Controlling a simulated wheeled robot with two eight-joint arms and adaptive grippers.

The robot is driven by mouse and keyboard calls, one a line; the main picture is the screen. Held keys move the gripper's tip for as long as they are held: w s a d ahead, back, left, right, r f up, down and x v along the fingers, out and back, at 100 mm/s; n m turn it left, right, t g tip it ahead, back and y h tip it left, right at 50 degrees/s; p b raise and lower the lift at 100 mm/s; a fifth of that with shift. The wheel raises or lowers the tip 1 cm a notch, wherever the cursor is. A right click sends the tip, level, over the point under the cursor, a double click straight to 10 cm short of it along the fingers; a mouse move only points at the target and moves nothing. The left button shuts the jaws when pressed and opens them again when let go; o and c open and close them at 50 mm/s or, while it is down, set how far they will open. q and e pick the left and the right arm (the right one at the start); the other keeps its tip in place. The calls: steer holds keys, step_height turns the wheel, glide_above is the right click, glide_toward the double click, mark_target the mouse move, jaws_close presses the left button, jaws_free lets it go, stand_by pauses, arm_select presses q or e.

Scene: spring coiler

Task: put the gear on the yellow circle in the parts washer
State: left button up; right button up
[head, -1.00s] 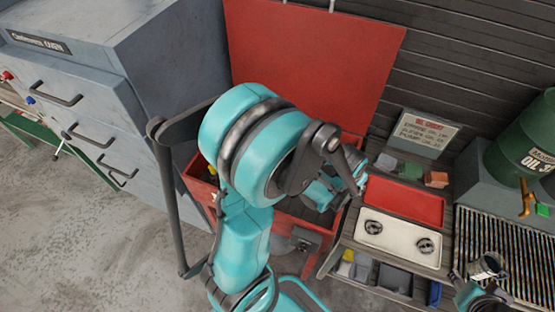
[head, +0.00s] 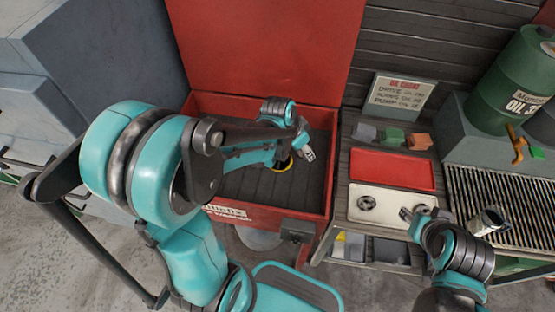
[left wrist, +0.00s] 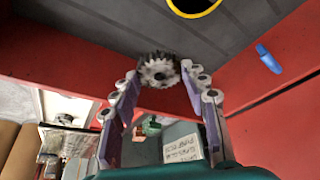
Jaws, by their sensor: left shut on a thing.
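My left gripper (head: 305,146) is over the inside of the red parts washer (head: 328,180). In the left wrist view this gripper (left wrist: 160,78) is shut on a toothed metal gear (left wrist: 158,71), held between its fingertips. The yellow circle (head: 286,168) is a ring on the washer's dark floor, partly hidden by my left arm. It also shows at the top of the wrist view (left wrist: 208,11), cut off by the frame and apart from the gear. My right gripper (head: 406,213) is over the white tray; its finger opening is unclear.
The white tray (head: 391,199) holds a round metal part (head: 366,202) and another (head: 423,209) beside my right gripper. A red tray (head: 393,168) lies behind it. The washer's raised red lid (head: 265,50) stands at the back.

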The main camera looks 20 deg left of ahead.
arm_select(q)
steer(key=a+f+b, duration=0.1)
steer(key=a+f, duration=0.1)
steer(key=a, duration=0.1)
steer(key=a+f+b, duration=0.1)
steer(key=a, duration=0.2)
steer(key=a+f+b, duration=0.1)
steer(key=a+f, duration=0.1)
steer(key=shift+s+a+f, duration=0.2)
steer(key=shift+a+f, duration=0.1)
steer(key=shift+a, duration=0.1)
steer(key=shift+f+b, duration=0.95)
steer(key=shift+f, duration=0.95)
steer(key=shift+f, duration=0.15)
steer(key=o, duration=1.3)
steer(key=shift+o, duration=0.2)
